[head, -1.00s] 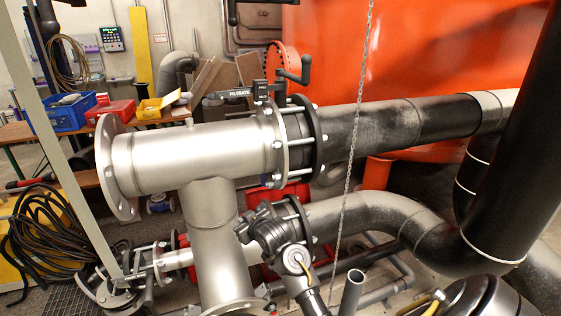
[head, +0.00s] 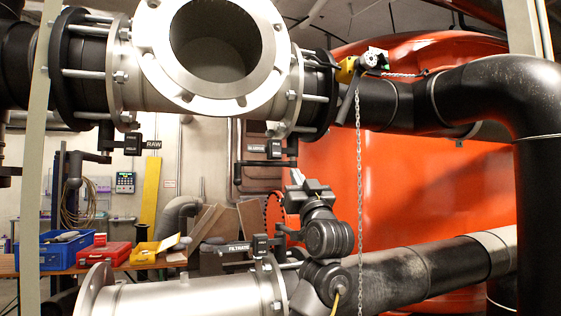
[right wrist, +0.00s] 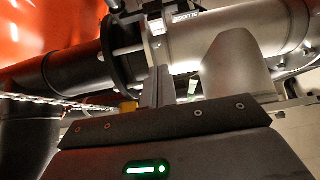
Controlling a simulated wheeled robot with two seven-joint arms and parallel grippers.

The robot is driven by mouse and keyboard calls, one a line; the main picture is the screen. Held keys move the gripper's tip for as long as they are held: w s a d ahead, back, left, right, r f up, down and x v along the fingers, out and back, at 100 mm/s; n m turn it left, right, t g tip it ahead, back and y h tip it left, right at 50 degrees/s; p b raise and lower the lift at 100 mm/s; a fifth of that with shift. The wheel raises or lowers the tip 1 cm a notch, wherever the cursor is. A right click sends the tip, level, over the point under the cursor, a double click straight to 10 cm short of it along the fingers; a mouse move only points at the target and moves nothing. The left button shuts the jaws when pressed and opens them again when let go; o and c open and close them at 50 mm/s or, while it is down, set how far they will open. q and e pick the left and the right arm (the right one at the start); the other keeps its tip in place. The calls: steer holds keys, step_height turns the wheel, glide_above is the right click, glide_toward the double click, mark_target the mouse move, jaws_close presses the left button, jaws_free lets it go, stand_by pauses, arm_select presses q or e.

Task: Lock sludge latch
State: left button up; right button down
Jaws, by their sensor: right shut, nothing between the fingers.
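The sludge label (head: 256,148) sits beside a small black latch box (head: 274,149) under the right flange of the upper pipe in the head view. A black crank handle (head: 237,172) hangs just below it. The label shows upside down in the right wrist view (right wrist: 187,15). The writing on the latch box is too small to read. My right gripper (head: 297,178) is shut and empty, pointing up just below and right of the latch box. Its fingers (right wrist: 152,85) also show in the right wrist view. I cannot tell whether it touches the crank. My left gripper is not in view.
A chain (head: 359,190) hangs from a yellow-handled valve (head: 347,70), right of my right arm. The filtrate flange (head: 268,285) is below left. A similar raw latch (head: 132,144) is at left. An orange tank (head: 440,190) stands behind. A bench with bins (head: 65,252) is far left.

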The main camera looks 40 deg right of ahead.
mark_target(277, 150)
steer(key=shift+r, duration=0.1)
steer(key=p+x, duration=0.2)
steer(key=x, duration=0.2)
steer(key=w+f+p+x, duration=0.1)
steer(key=p+x, duration=0.2)
steer(key=x, duration=0.1)
steer(key=p+x, duration=0.3)
steer(key=x, duration=0.1)
steer(key=shift+w+d+f, duration=0.25)
steer(key=shift+w, duration=0.05)
steer(key=shift+w+d+f, duration=0.15)
steer(key=shift+w+f, duration=0.05)
steer(key=shift+w, duration=0.15)
